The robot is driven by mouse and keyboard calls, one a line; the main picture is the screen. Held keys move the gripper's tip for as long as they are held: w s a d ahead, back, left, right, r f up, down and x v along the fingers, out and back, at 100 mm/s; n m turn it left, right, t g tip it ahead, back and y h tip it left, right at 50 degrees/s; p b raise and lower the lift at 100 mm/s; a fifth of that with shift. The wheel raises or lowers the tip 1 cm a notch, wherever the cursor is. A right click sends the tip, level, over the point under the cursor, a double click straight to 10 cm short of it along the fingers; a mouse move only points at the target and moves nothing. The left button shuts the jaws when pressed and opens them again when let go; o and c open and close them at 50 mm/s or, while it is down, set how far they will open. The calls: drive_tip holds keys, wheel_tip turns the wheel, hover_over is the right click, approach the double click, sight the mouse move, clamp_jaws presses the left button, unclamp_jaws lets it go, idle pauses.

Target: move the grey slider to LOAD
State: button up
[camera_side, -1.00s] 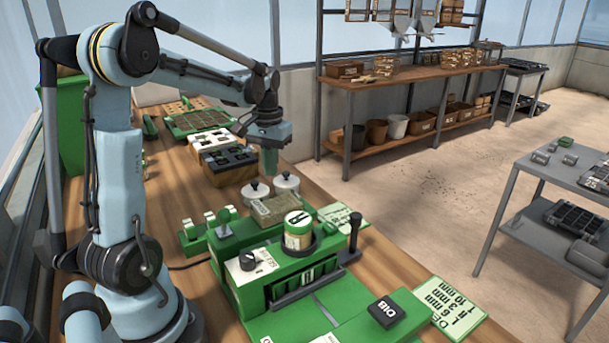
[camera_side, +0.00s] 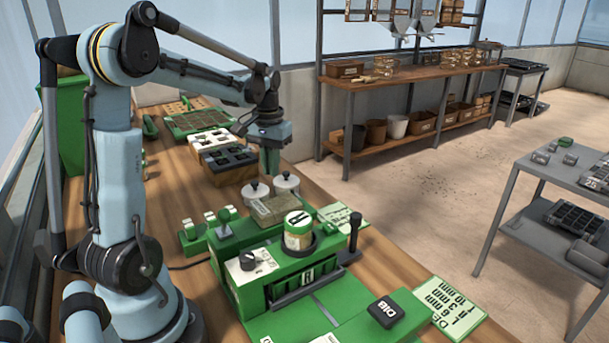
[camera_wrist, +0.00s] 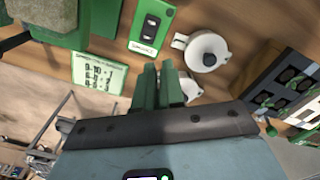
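The green seeder unit (camera_side: 290,262) stands on the bench in the side view. A dark grey bar (camera_side: 308,288) runs along its front, and an upright dark handle (camera_side: 354,232) stands at its right end. I cannot tell for sure which part is the grey slider, and no LOAD mark is readable. My gripper (camera_side: 270,165) hangs above the bench behind the unit, past the lidded pots. In the wrist view, its green fingers (camera_wrist: 158,72) are a little apart with nothing between them. A green panel with a dark slot (camera_wrist: 151,27) lies beyond them.
Two lidded white pots (camera_side: 257,191) (camera_side: 286,184) stand near my gripper, beside a tan block (camera_side: 272,209). Dark cell trays (camera_side: 228,158) lie further back. A printed card (camera_side: 342,218) lies right of the unit.

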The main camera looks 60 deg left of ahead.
drive_tip(key=o, duration=0.8)
drive_tip(key=w+d+r+m, duration=0.1)
drive_tip(key=w+d+m, duration=0.1)
drive_tip(key=d, duration=0.1)
drive_tip(key=w+d+r+m, duration=0.1)
drive_tip(key=d+r+m, duration=0.1)
drive_tip(key=d+m, duration=0.1)
drive_tip(key=w+d+r+m, duration=0.1)
drive_tip(key=w+d+m, duration=0.1)
drive_tip(key=d, duration=0.3)
drive_tip(key=shift+w+r+m, duration=0.3)
drive_tip(key=shift+w+r, duration=0.05)
drive_tip(key=shift+r, duration=0.05)
drive_tip(key=shift+c, duration=0.2)
wheel_tip(320, 180, up, 5)
drive_tip(key=m, duration=0.8)
hover_over(357, 214)
wheel_tip(357, 214, down, 12)
drive_tip(key=shift+f, duration=0.1)
clamp_jaws()
